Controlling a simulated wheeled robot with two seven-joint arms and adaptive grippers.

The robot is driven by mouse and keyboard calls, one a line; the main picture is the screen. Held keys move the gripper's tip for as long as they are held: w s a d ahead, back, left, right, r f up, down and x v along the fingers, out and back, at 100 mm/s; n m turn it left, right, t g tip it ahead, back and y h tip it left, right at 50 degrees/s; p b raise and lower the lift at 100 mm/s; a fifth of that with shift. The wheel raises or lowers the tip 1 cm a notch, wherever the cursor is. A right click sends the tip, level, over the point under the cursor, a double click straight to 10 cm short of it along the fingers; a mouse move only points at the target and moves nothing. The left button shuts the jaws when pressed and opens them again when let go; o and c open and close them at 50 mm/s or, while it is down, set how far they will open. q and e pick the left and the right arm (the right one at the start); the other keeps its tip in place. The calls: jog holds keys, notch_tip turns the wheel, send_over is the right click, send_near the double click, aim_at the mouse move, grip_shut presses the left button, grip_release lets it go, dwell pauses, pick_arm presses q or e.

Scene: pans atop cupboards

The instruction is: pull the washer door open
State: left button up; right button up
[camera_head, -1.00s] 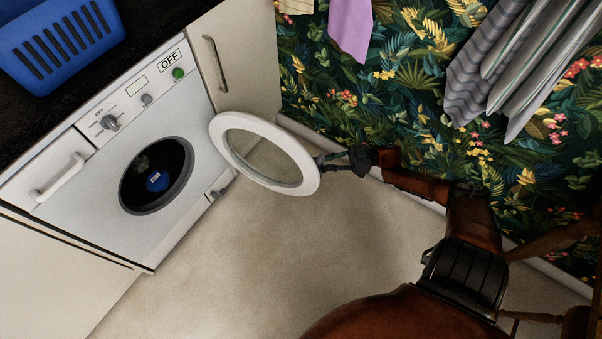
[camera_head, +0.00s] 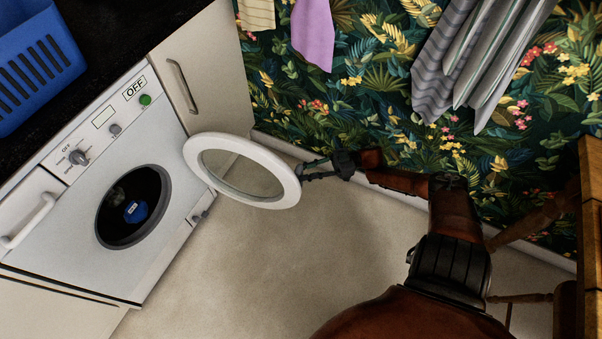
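The white washer (camera_head: 160,222) stands at the left. Its round door (camera_head: 272,153), a white ring with a glass pane, is swung wide open, out to the right of the dark drum opening (camera_head: 115,232). A blue item (camera_head: 136,211) lies inside the drum. My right gripper (camera_head: 303,172) is at the outer right edge of the door, fingers apart. Its fingertips are at or very near the rim; I cannot tell whether they touch. Nothing shows between the fingers. My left gripper is not in view.
A blue basket (camera_head: 42,62) sits on the dark worktop (camera_head: 120,22). A pale cupboard (camera_head: 208,75) with a handle is right of the washer. A leafy-patterned wall with hanging cloths (camera_head: 312,30) lies behind my arm. Wooden furniture (camera_head: 590,230) is at the right edge. The floor (camera_head: 270,260) before the washer is clear.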

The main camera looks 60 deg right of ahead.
jog(key=v, duration=1)
jog(key=shift+s+f, duration=0.1)
